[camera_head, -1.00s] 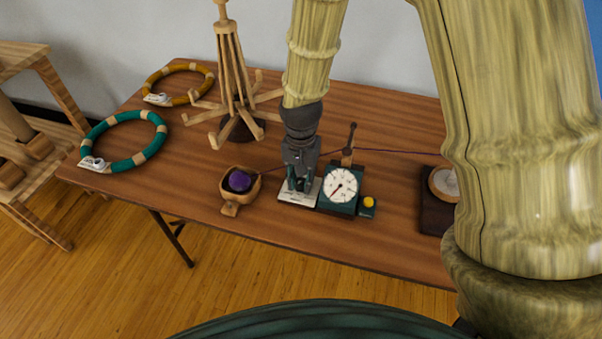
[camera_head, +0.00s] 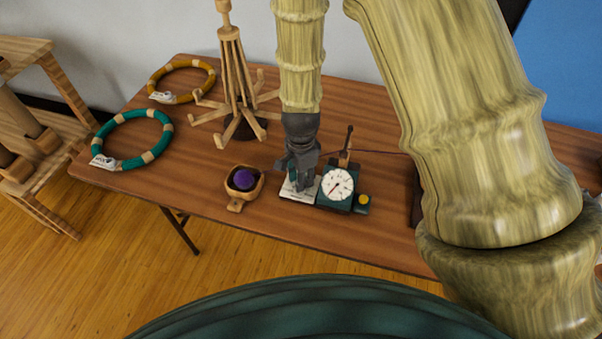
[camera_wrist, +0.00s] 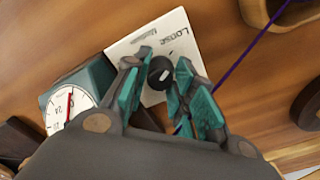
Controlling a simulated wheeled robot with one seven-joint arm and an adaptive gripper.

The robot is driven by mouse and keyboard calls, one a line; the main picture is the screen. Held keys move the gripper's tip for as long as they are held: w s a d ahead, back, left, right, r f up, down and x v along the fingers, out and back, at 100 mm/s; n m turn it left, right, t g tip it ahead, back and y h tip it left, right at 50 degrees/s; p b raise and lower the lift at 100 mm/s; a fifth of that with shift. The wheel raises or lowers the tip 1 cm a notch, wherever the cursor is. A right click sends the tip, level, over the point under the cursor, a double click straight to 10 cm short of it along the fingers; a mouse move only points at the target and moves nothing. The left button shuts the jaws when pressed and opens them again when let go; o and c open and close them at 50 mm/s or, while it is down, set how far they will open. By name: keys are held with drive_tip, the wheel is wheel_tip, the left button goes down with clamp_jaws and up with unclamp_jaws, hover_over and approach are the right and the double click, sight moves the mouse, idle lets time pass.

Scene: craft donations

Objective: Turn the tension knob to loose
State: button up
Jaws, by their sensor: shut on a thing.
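The tension knob (camera_wrist: 160,72) is a small dark round knob with a pale mark on top, seen in the wrist view between my fingers. It stands on a white label plate (camera_wrist: 187,35) that reads "Loose" at one end and a smaller, hard-to-read word beside it. My gripper (camera_wrist: 162,90) points down with its teal-padded fingers on either side of the knob, shut on it. In the head view my gripper (camera_head: 299,185) covers the knob, and part of the white plate (camera_head: 290,193) shows below it. Which word the knob's mark points to is unclear.
A dark green box with a white dial (camera_head: 337,184) and a yellow button (camera_head: 363,200) stands right beside the plate. A wooden bowl (camera_head: 236,205) with purple yarn (camera_head: 243,179) is to the left. Purple yarn crosses nearby.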

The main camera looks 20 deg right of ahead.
drive_tip(key=shift+m, duration=0.3)
drive_tip(key=o, duration=1.1)
drive_tip(key=shift+c, duration=0.2)
wheel_tip(320, 180, up, 12)
idle(0.7)
